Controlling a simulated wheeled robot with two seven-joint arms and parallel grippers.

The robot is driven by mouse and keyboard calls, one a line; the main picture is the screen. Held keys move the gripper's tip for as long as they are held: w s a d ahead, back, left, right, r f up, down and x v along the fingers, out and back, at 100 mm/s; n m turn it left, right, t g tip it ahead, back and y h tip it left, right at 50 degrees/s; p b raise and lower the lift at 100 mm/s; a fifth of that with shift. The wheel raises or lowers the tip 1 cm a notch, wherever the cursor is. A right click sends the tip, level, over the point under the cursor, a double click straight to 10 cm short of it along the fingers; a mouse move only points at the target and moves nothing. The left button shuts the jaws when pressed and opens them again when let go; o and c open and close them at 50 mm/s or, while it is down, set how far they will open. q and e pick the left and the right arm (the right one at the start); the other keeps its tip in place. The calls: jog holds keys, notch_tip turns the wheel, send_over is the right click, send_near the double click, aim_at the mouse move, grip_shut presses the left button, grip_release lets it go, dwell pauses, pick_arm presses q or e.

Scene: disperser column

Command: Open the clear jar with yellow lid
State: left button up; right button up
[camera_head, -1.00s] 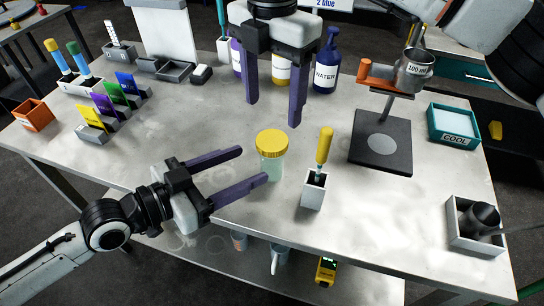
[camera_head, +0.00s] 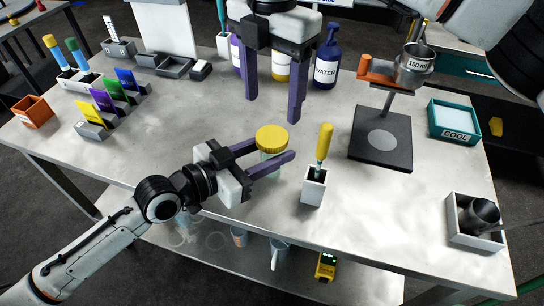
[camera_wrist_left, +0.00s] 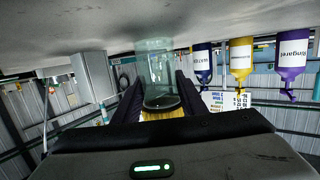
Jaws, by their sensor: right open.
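The clear jar with a yellow lid (camera_head: 271,137) stands upright near the table's front edge, lid on. My left gripper (camera_head: 279,152) is open around the jar, one finger on its far side and one on its near side. The near finger hides part of the jar's body in the head view. In the left wrist view, which is upside down, the clear jar (camera_wrist_left: 160,68) lies between the two purple fingers. Whether they touch it is unclear. My right gripper (camera_head: 272,108) is open and empty, pointing down above and behind the jar.
A white holder (camera_head: 313,188) with a yellow-handled tool stands right of the jar. Bottles (camera_head: 325,62) stand at the back, and coloured cards (camera_head: 108,103) at the left.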

aim_at(272, 136)
pick_arm(q)
grip_shut()
pick_arm(e)
jog(key=m, duration=0.4)
jog(key=shift+m, duration=0.4)
jog(key=m, duration=0.3)
jog(key=shift+m, duration=0.3)
jog(key=shift+f, duration=0.15)
jog(key=shift+m, duration=0.3)
jog(key=shift+f, duration=3.85)
